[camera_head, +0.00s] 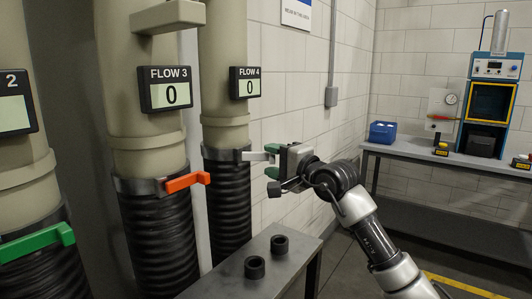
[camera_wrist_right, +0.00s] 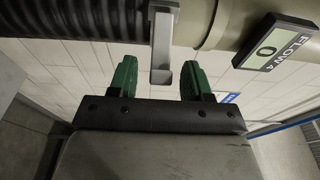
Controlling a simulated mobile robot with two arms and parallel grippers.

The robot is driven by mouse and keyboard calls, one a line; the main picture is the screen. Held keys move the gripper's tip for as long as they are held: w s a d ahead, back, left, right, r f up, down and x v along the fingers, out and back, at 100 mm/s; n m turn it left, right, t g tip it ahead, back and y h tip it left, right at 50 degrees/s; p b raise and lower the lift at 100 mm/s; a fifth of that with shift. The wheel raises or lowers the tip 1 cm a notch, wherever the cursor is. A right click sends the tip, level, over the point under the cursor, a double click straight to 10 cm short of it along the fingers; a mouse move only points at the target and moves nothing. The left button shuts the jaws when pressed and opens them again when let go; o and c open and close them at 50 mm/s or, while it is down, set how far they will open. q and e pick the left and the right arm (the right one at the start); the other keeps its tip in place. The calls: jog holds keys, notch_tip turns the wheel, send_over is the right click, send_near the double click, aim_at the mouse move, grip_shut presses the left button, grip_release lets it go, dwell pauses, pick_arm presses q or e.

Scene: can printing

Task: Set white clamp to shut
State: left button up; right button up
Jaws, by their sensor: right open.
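The white clamp (camera_head: 256,156) is on the pipe under the FLOW 4 display, and its handle sticks out to the right toward my right gripper (camera_head: 273,160). In the right wrist view the pale handle (camera_wrist_right: 162,48) points down between the two green fingertips of my open right gripper (camera_wrist_right: 159,78). A gap shows on each side of the handle, and neither finger is seen touching it. My left gripper is not in view.
An orange clamp handle (camera_head: 187,182) is on the FLOW 3 pipe and a green one (camera_head: 38,243) on the pipe marked 2. A grey table (camera_head: 218,283) with two black rings stands below. A bench (camera_head: 450,171) with equipment is at the back right.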

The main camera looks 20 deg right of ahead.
aim_at(258, 158)
jog(key=x, duration=0.2)
jog(key=shift+w+a, duration=0.15)
jog(key=shift+w, duration=0.05)
jog(key=shift+c, duration=0.7)
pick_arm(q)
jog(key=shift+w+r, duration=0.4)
pick_arm(e)
grip_shut()
